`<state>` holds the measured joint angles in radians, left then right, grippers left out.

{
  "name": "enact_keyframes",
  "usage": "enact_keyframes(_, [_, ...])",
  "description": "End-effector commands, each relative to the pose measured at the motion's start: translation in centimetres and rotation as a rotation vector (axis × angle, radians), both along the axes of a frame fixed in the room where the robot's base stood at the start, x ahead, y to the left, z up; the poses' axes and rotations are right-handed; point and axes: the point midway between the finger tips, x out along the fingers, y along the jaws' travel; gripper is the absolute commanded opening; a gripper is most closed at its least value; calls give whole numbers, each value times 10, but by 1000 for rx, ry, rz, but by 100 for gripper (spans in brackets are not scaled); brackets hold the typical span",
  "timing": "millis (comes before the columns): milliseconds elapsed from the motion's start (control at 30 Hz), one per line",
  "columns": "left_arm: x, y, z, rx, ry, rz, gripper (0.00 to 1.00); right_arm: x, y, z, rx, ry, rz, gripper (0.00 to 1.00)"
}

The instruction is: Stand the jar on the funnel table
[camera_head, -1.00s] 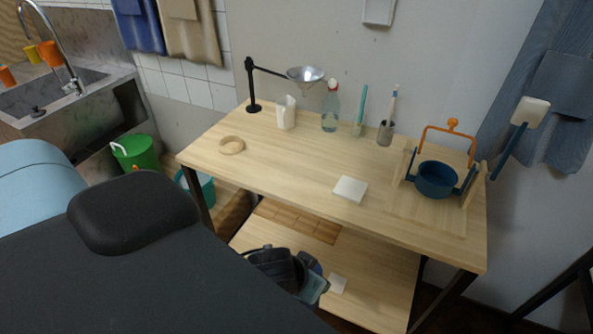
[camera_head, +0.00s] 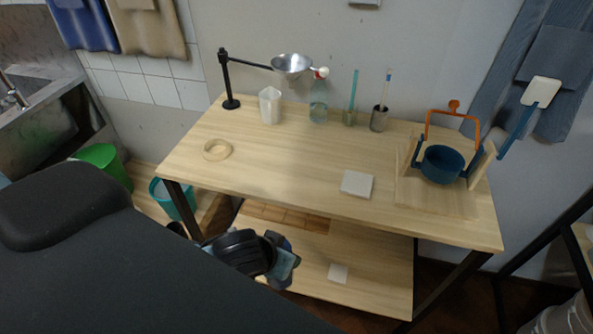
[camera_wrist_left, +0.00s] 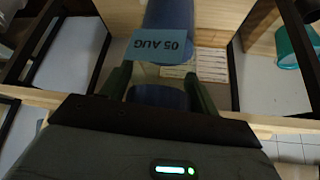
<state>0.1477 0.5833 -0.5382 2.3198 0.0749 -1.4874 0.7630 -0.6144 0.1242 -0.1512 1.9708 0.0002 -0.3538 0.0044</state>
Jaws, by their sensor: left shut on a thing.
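My left gripper (camera_head: 268,254) is in front of the funnel table (camera_head: 290,170), below the level of its top and near the lower shelf. It is shut on the jar (camera_head: 284,270), of which only a blue-grey part shows past the gripper in the head view. In the left wrist view the jar (camera_wrist_left: 168,18) is blue with a clear band, and a blue label reads "05 AUG"; the fingers (camera_wrist_left: 158,88) are on either side of it. The steel funnel (camera_head: 291,66) hangs on a black stand at the table's back left. My right gripper is not in view.
On the tabletop are a wooden ring (camera_head: 217,150), white jug (camera_head: 270,106), spray bottle (camera_head: 318,98), brush cups (camera_head: 379,118), white tile (camera_head: 357,184) and blue pot (camera_head: 442,163) in a wooden stand. The front middle is clear. Teal (camera_head: 175,198) and green (camera_head: 108,166) buckets stand left.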

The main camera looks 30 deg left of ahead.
Motion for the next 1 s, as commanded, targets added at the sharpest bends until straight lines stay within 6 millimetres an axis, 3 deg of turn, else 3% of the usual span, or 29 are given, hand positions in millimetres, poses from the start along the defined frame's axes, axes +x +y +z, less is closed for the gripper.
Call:
enact_keyframes(267, [2,-1,3,-2,-6,-4,0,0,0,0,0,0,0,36])
enact_keyframes(467, [18,-17,17,-9,-11,-77,0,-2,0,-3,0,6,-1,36])
enact_keyframes(733, [51,-60,64,-10,-14,-327,0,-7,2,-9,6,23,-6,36])
enact_keyframes(1000, [66,-97,120,-3,-14,-610,0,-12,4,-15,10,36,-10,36])
